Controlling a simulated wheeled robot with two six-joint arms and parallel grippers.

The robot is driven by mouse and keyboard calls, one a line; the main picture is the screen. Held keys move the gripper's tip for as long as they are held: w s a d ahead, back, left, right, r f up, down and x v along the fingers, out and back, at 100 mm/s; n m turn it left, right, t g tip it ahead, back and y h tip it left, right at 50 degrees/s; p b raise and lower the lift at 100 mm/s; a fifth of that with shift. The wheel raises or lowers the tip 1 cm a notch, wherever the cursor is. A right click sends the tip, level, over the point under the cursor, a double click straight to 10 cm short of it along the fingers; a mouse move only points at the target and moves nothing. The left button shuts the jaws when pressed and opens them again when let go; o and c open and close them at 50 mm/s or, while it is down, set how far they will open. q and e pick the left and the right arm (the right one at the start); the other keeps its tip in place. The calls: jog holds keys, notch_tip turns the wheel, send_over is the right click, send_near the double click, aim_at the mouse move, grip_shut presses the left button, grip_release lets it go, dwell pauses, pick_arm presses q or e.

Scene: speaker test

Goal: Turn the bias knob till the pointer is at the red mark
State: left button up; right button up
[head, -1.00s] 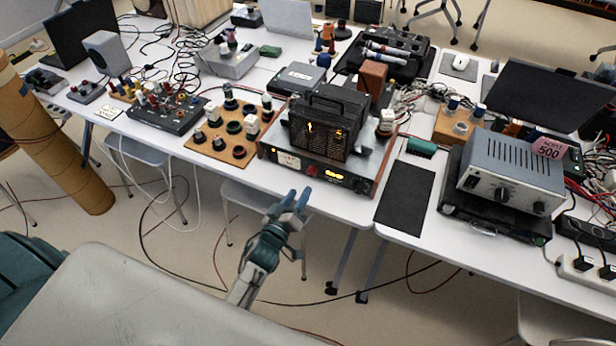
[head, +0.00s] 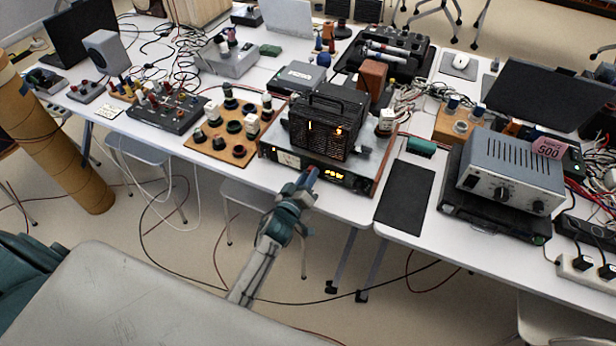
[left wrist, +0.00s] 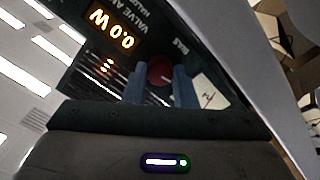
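The amplifier (head: 345,186) has a dark front panel with a lit orange display. In the left wrist view the display (left wrist: 110,30) reads 0.0 W. The red bias knob (left wrist: 160,70) sits below the word BIAS. In the head view the left gripper (head: 308,179) is at the panel's front. A white meter face (left wrist: 208,94) with a dark pointer is partly cut off behind a finger. I cannot make out the red mark. My right gripper is not in view.
A black caged unit (head: 325,122) stands on the amplifier. A wooden board with several knobs (head: 205,145) lies to its left. A dark mat (head: 405,198) and a grey power supply (head: 510,170) are to its right. Floor space is open before the table.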

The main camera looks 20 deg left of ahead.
pick_arm(q)
jog(key=shift+m, duration=0.4)
jog(key=m, duration=0.7)
jog(key=m+b, duration=0.1)
jog(key=m, duration=0.4)
jog(key=shift+f, duration=0.1)
jog(key=shift+m, duration=1.8)
jog(key=o, duration=1)
jog(key=shift+c, duration=0.2)
